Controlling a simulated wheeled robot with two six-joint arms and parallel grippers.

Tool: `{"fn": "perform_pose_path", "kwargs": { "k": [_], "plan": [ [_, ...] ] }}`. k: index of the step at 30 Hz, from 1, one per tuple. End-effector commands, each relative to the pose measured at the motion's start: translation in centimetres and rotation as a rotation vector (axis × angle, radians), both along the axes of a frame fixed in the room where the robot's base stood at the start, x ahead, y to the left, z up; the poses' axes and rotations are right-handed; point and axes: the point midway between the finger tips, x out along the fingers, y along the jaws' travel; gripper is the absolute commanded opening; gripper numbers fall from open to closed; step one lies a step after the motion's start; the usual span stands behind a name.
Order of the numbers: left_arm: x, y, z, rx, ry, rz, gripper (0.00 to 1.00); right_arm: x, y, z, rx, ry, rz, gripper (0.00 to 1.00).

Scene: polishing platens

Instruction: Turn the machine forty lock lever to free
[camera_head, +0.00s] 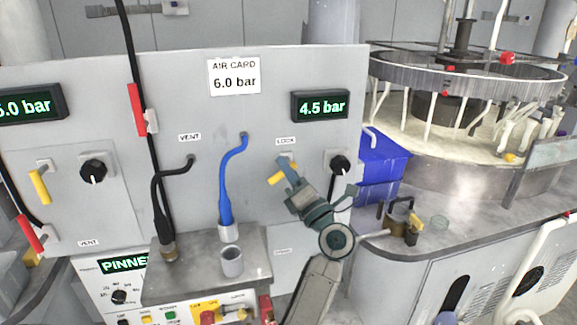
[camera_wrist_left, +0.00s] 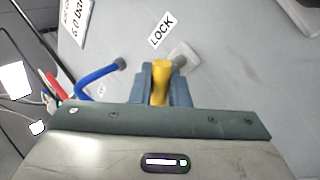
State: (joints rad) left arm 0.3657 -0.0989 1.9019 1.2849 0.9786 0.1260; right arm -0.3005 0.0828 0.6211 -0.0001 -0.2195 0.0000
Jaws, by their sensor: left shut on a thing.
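The yellow lock lever (camera_head: 275,179) is on the grey panel, below a "LOCK" label (camera_head: 285,141). Its grey pivot block (camera_wrist_left: 184,57) shows beside it in the left wrist view. My left gripper (camera_head: 290,183) is at the lever, shut on its yellow handle (camera_wrist_left: 160,84), which sits between the blue-grey fingers. In the head view the visible yellow part slants down and left from the pivot; the fingers hide the rest. A green display (camera_head: 123,263) reads "PINNE", its right end cut off by the metal shelf. My right gripper is not in view.
A blue hose (camera_head: 226,190) and a black hose (camera_head: 160,205) hang left of the lever above a metal shelf (camera_head: 190,288). A black knob (camera_head: 340,164) and a blue bin (camera_head: 385,160) are to the right. Another yellow lever (camera_head: 39,186) is far left.

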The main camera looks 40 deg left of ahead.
Motion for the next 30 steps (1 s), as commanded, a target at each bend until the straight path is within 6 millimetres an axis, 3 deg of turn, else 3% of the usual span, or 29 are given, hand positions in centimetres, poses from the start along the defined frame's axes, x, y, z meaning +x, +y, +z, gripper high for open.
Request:
{"fn": "perform_pose_path", "kwargs": {
  "k": [21,22,23,30],
  "plan": [
    [-0.03,0.03,0.25,0.053,0.056,0.000,0.00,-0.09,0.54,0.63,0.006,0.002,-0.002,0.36],
    [-0.03,0.04,0.25,0.053,0.056,0.000,0.19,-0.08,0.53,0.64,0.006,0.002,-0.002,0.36],
    [-0.03,0.04,0.25,0.053,0.056,0.000,0.22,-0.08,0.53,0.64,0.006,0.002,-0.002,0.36],
    [-0.02,0.03,0.14,0.051,0.057,-0.001,0.22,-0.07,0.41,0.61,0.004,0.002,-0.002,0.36]
  ]
}}
